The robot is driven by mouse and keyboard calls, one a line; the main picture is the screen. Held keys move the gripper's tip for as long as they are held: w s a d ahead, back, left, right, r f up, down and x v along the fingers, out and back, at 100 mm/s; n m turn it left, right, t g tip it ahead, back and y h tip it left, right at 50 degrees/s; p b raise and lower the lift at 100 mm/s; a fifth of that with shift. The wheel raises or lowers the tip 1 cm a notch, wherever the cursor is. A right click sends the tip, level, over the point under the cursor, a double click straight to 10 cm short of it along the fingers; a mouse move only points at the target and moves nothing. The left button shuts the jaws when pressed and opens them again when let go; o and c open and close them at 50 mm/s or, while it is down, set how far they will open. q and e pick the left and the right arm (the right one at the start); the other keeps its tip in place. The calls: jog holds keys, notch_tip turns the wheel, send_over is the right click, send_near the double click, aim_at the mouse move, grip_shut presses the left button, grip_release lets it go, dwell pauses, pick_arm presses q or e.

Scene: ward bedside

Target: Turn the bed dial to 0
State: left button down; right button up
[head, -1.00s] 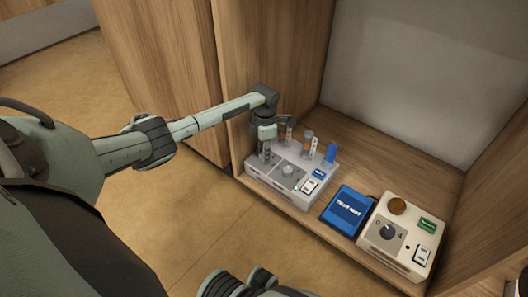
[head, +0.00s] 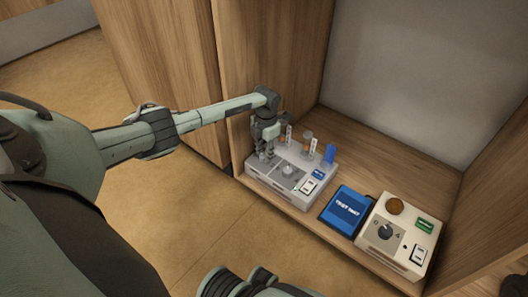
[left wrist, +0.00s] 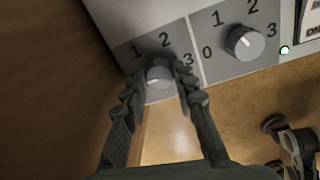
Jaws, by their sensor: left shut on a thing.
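The grey control box (head: 258,185) stands at the left of the wooden shelf and has two dials on its sloped front. My left gripper (head: 266,157) is over the left dial. In the left wrist view, its fingers are on either side of this round grey dial (left wrist: 159,72), shut on it. The numbers 1, 2 and 3 show around it; its 0 is hidden and its pointer setting is unclear. The right dial (left wrist: 245,42) is free, with 0 to 3 around it. No label reading "bed" is legible. Part of my right arm shows at the bottom of the head view.
A blue box (head: 346,211) lies right of the control box. Beyond it is a cream box (head: 377,213) with another dial (head: 385,232) and a brown disc on top. Wooden side panels flank the shelf.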

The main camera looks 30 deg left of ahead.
pick_arm(q)
jog(key=c, duration=1.2)
grip_release()
jog(key=r, duration=1.2)
jog(key=shift+s+d, duration=0.1)
jog(key=shift+d, duration=0.15)
